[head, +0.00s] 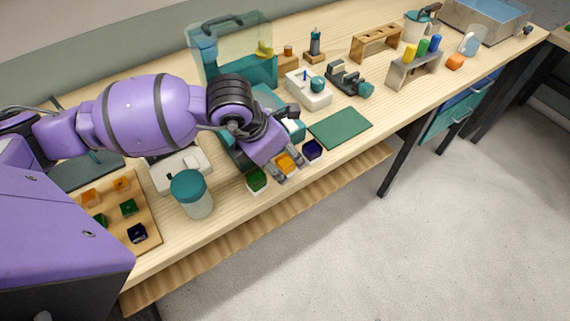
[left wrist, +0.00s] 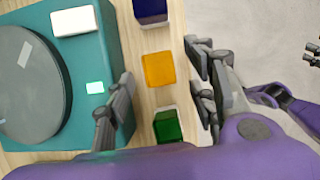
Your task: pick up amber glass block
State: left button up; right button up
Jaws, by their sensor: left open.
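The amber glass block (head: 285,163) sits near the front edge of the bench, partly hidden by my left gripper in the head view. In the left wrist view the amber glass block (left wrist: 158,69) shows fully, between a dark blue block (left wrist: 151,12) and a green block (left wrist: 167,126). My left gripper (left wrist: 161,88) is open, with a finger on either side of the amber block and visible gaps to it. In the head view my left gripper (head: 287,167) points down over the block. My right gripper does not show in the head view.
A teal device with a grey disc (left wrist: 22,80) stands close left of the fingers. A teal-lidded jar (head: 192,195) and a wooden tray (head: 152,238) with coloured blocks stand left. A green mat (head: 340,128) lies right.

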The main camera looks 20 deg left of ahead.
pick_arm(q)
jog(key=shift+x, duration=1.1)
jog(key=shift+f, duration=0.15)
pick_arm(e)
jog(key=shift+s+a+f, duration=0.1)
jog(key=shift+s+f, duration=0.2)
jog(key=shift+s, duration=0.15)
pick_arm(q)
grip_shut()
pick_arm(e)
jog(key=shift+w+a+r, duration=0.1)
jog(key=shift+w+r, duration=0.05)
